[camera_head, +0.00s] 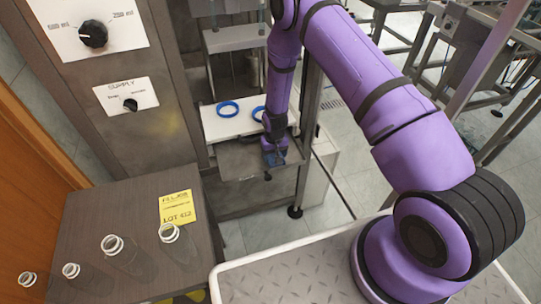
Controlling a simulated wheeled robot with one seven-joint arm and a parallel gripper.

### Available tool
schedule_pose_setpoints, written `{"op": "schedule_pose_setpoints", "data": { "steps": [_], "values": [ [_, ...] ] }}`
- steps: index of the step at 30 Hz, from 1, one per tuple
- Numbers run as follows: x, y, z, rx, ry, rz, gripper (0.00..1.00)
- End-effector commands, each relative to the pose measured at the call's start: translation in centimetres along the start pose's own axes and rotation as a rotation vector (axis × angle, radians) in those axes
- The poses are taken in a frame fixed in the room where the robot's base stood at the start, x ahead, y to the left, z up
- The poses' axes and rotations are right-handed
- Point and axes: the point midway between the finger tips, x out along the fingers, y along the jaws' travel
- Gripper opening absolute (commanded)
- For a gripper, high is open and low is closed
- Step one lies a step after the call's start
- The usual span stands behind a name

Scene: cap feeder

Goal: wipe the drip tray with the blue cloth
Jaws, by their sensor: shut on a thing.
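The drip tray (240,160) is a grey metal plate at the front of the machine, below a white shelf. My gripper (272,154) points down at the right part of the tray. It is shut on the blue cloth (275,158), of which only a small dark blue patch shows at the fingertips. The cloth appears to be at the tray surface, but I cannot tell whether it touches. My arm hides part of the tray's right side and the shelf behind.
Two blue rings (228,108) lie on the white shelf (213,127). A dark table (140,196) at lower left bears several clear bottles (122,254) and a yellow note (178,207). A panel with a black knob (93,34) stands at left. Metal frame posts flank the tray.

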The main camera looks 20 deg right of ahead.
Motion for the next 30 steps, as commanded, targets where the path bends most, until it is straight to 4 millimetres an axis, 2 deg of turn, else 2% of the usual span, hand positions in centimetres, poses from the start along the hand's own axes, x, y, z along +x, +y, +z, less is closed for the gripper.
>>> {"op": "schedule_pose_setpoints", "data": {
  "steps": [14,30],
  "values": [
    [0.1,0.2,-1.6,0.002,-0.006,0.004,0.49],
    [-0.2,-3.5,-1.7,0.0,-0.003,0.002,0.49]
  ]
}}
